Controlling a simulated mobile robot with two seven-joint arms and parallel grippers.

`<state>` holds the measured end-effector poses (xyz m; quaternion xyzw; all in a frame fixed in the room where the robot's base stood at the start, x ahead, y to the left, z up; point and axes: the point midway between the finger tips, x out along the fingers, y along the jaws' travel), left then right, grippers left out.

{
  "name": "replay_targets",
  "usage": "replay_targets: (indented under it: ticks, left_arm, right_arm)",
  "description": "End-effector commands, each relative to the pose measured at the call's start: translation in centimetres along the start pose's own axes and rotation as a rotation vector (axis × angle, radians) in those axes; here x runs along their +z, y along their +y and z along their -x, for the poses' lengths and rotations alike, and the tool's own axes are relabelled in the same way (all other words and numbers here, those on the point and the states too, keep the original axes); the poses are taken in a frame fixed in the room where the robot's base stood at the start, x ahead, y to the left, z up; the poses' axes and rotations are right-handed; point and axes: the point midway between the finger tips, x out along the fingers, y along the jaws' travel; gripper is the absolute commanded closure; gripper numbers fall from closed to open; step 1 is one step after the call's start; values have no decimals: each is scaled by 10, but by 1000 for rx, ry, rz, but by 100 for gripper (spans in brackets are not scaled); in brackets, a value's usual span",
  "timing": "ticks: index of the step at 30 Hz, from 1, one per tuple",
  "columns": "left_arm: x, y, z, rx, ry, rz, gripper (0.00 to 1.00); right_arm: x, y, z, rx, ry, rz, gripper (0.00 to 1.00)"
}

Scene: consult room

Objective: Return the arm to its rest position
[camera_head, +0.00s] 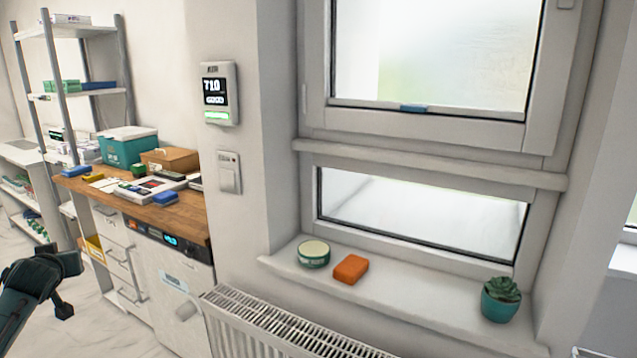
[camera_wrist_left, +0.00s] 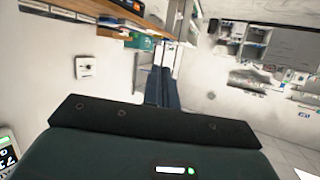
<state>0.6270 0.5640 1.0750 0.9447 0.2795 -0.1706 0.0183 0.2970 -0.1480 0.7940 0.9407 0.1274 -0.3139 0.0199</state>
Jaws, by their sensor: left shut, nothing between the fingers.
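My left arm (camera_head: 34,285) shows at the lower left edge of the head view, dark green and black, bent, over the floor in front of the shelving side of the room. It touches nothing that I can see. In the left wrist view, the dark fingers of my left gripper (camera_wrist_left: 162,84) lie together beyond the black edge of the wrist housing. The gripper is shut and empty. My right arm and gripper are in neither view.
A wooden counter (camera_head: 188,215) with boxes and small items stands at left, beside a metal shelf rack (camera_head: 92,97). A radiator (camera_head: 262,327) is under the windowsill (camera_head: 418,300), which holds a tin (camera_head: 314,255), an orange block (camera_head: 350,269) and a potted plant (camera_head: 500,300). Floor at lower left is clear.

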Motion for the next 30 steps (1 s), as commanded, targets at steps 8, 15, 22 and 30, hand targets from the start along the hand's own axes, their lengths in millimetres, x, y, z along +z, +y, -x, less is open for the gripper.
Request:
replay_targets:
  ticks: [8, 15, 22, 30]
  left_arm:
    - [-62, 50, 17, 142, 403, -584, 100]
    - [64, 116, 44, 317, 309, -628, 100]
    - [209, 168, 113, 510, 160, -598, 100]
    - [355, 195, 252, 702, -65, -471, 100]
  right_arm:
    - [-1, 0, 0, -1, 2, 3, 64]
    - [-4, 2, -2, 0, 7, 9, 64]
    - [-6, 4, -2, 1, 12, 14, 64]
    - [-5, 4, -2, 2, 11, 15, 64]
